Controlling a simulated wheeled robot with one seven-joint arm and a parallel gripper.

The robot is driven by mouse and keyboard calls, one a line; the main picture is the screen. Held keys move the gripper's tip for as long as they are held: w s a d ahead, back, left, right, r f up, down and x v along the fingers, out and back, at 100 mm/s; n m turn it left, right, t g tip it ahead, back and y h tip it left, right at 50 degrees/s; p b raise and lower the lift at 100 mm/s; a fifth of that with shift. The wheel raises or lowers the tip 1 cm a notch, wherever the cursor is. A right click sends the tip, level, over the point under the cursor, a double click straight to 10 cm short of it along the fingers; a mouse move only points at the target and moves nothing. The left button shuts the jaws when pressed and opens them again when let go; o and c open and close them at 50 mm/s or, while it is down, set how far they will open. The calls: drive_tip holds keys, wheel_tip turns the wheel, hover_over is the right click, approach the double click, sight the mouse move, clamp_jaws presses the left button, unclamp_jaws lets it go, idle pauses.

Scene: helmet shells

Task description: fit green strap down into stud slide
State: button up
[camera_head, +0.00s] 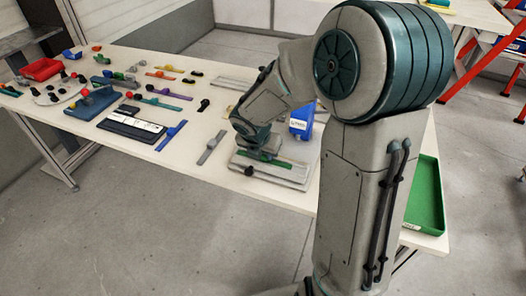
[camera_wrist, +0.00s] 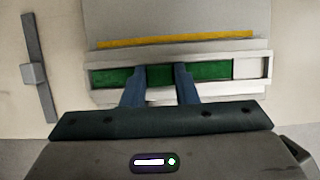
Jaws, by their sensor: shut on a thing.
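The green strap (camera_head: 278,162) lies at the grey fixture plate (camera_head: 285,181) near the front edge of the table, under my gripper (camera_head: 257,151). In the wrist view, my gripper (camera_wrist: 160,78) has its two blue fingers shut on the middle of the green strap (camera_wrist: 212,71). The strap lies lengthwise within the outline of a pale slotted frame, the stud slide (camera_wrist: 250,68). The frame's right end shows bare and pale. I cannot tell how deep the strap sits, and the fingers hide parts of it.
A yellow strip (camera_wrist: 175,39) runs along the plate behind the slot. A grey strap with a slider (camera_head: 212,147) lies to the left. A blue bin (camera_head: 301,123) stands close behind my gripper. A green tray (camera_head: 426,195) is at the right. Several straps and parts fill the table's left.

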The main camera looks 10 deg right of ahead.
drive_tip(key=o, duration=1)
drive_tip(key=p+v, duration=0.4)
drive_tip(key=v, duration=0.9)
drive_tip(key=shift+r+p, duration=0.35)
drive_tip(key=s+d+r+m+y, duration=0.1)
drive_tip(key=s+m, duration=0.4)
drive_tip(key=m, duration=0.4)
drive_tip(key=s+d+r+m+y, duration=0.1)
drive_tip(key=s+m, duration=0.4)
drive_tip(key=m, duration=0.5)
drive_tip(key=s+d+r+m+g, duration=0.1)
drive_tip(key=s+m, duration=0.5)
drive_tip(key=m, duration=0.4)
drive_tip(key=shift+d+y+p, duration=0.1)
drive_tip(key=shift+y+p, duration=0.25)
drive_tip(key=shift+y, duration=0.05)
